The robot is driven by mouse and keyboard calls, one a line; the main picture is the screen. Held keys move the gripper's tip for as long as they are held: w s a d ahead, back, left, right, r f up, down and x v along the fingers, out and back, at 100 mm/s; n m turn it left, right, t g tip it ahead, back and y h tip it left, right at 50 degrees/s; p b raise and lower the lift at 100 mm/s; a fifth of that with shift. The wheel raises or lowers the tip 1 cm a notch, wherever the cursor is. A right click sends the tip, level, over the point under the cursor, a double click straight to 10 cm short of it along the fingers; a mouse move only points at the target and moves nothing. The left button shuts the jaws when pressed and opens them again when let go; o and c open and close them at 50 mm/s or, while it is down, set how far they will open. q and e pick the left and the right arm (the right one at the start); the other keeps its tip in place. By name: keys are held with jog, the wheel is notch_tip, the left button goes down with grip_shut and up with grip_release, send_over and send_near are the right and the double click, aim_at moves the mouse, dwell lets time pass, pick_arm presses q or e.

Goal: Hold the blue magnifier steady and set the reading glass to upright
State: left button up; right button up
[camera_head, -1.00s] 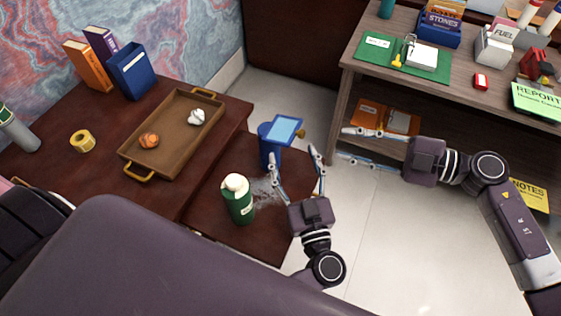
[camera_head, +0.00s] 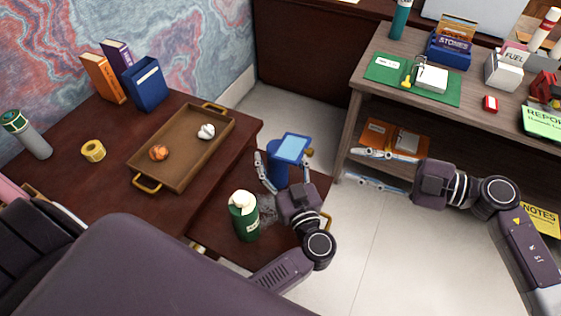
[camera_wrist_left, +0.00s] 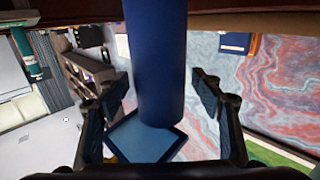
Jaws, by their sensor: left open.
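The blue magnifier (camera_head: 277,174) stands on the low side surface of the dark red desk. It has a round blue body and a tilted square reading glass (camera_head: 292,148) with a light-blue face, with a brass knob (camera_head: 309,153) beside it. My left gripper (camera_head: 282,162) is open, with one finger on each side of the body. In the left wrist view the blue body (camera_wrist_left: 156,60) runs between the spread fingers, and the square glass (camera_wrist_left: 146,142) shows below it; I see gaps to both fingers. My right gripper (camera_head: 352,166) is open and empty beside the grey shelf.
A green bottle (camera_head: 244,214) with a cream top stands close to my left gripper. A brown tray (camera_head: 184,180) with two crumpled balls lies on the desk. The wooden shelf unit (camera_head: 352,112) with a green mat stands at right. Bare floor (camera_head: 350,240) lies between.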

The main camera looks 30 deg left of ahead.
aim_at(313, 153)
pick_arm(q)
jog(key=c, duration=1.6)
pick_arm(e)
jog(key=shift+o, duration=0.6)
pick_arm(q)
jog(key=shift+o, duration=0.2)
pick_arm(e)
jog(key=a+m, duration=0.3)
jog(key=m, duration=0.1)
jog(key=a+f+m+y, duration=0.1)
jog(key=a+m, duration=0.2)
jog(key=m, duration=0.1)
jog(key=a+f+m+t+y, duration=0.1)
jog(key=a+m, duration=0.2)
jog(key=m, duration=0.1)
jog(key=shift+a+m, duration=0.25)
jog(key=shift+m, duration=0.05)
jog(key=shift+c, duration=0.6)
grip_shut()
